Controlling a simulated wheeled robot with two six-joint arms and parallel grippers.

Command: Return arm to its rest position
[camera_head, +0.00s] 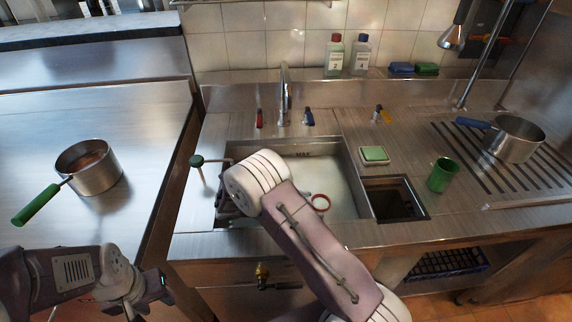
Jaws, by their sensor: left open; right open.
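My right arm reaches up from the bottom middle over the sink. Its gripper (226,205) points down at the sink's left edge, partly hidden behind my own wrist; it is open and I see nothing held in it. My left gripper (143,305) is at the lower left, in front of the left counter, open and empty, its tips near the bottom edge.
A green-knobbed lever (197,161) stands close left of my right gripper. A green-handled pot (90,167) sits on the left counter. The faucet (284,95), green sponge (374,154), square opening (394,199), green cup (441,175) and blue-handled pot (513,138) lie beyond or right.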

